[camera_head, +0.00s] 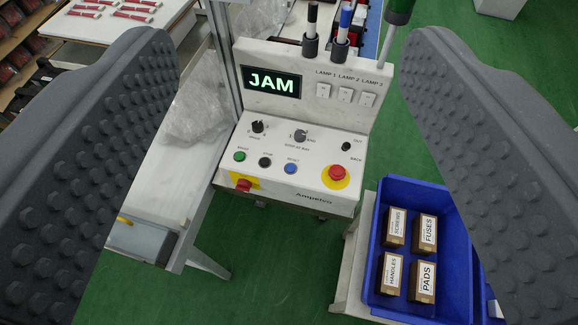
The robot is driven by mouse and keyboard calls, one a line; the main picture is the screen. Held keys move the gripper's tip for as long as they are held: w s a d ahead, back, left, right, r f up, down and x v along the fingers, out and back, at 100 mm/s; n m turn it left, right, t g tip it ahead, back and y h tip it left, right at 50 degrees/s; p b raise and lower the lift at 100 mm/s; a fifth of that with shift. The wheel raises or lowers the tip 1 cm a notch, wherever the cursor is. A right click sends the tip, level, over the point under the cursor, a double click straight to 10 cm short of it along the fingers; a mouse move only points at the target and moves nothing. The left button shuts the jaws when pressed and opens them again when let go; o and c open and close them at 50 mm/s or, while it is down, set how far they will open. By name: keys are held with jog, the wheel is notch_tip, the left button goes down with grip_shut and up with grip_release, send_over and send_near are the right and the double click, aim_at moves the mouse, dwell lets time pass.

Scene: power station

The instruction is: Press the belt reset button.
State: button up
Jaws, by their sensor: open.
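A white control box (270,200) stands ahead in the middle of the view. Its screen (272,83) reads "JAM" in bright letters. The blue reset button (291,168) is at the right end of a row on the sloped panel, beside a black button (265,162) and a green button (239,156). My gripper (290,165) is open, with one dark studded finger at the left and one at the right. Both fingers are apart from the box, nothing is between them up close, and their lower parts run out of the picture.
A red emergency knob (337,173) on a yellow disc is right of the blue button. A red switch (243,185) is on the front edge. A blue bin (383,292) with several small boxes stands at lower right. Green floor (285,265) is clear below the box.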

grip_shut()
dwell(1.5)
